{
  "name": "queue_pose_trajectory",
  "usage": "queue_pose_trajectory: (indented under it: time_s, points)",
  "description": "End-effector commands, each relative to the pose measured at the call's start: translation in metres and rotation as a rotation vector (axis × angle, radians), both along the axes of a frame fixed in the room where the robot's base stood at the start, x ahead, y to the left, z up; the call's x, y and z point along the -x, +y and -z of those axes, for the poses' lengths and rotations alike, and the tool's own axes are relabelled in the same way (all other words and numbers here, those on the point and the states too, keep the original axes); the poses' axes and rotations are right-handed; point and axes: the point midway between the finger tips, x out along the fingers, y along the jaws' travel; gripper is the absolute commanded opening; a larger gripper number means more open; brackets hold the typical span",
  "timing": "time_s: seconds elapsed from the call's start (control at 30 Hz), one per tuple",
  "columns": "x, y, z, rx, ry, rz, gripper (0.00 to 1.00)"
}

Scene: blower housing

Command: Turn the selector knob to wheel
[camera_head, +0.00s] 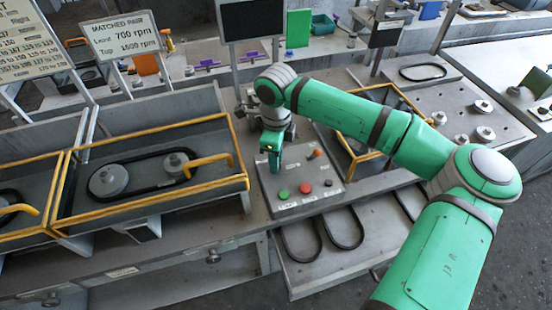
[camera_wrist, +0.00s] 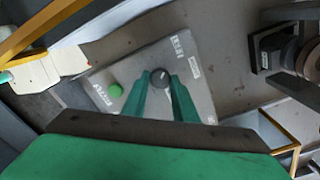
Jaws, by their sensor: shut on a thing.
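The grey control panel (camera_head: 300,203) sits on the bench just under my gripper. My gripper (camera_head: 276,170) points down at its upper left part. In the wrist view the two green fingers of my gripper (camera_wrist: 160,84) are closed around the dark round selector knob (camera_wrist: 160,76), which has a light pointer mark. Small labels stand around the knob, too small to read surely. The knob is hidden by my gripper in the head view. A green button (camera_wrist: 116,91) lies left of the fingers in the wrist view.
The panel also bears a red button (camera_head: 305,189), a black knob (camera_head: 328,182) and an orange button (camera_head: 317,153). A yellow-edged housing (camera_head: 245,182) with pulleys and a belt stands left. An open drawer (camera_head: 300,279) with belts lies below. A sign (camera_head: 125,36) shows rpm values.

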Motion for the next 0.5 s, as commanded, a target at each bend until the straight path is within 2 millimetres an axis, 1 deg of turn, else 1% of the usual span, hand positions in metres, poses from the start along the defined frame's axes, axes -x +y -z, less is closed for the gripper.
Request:
queue_pose_trajectory:
  time_s: [0.27, 0.5]
  points:
    - [-0.0006, -0.0006, -0.0009, 0.002, -0.003, 0.175, 0.03]
    - [-0.0006, -0.0007, -0.0011, 0.001, -0.003, 0.399, 0.03]
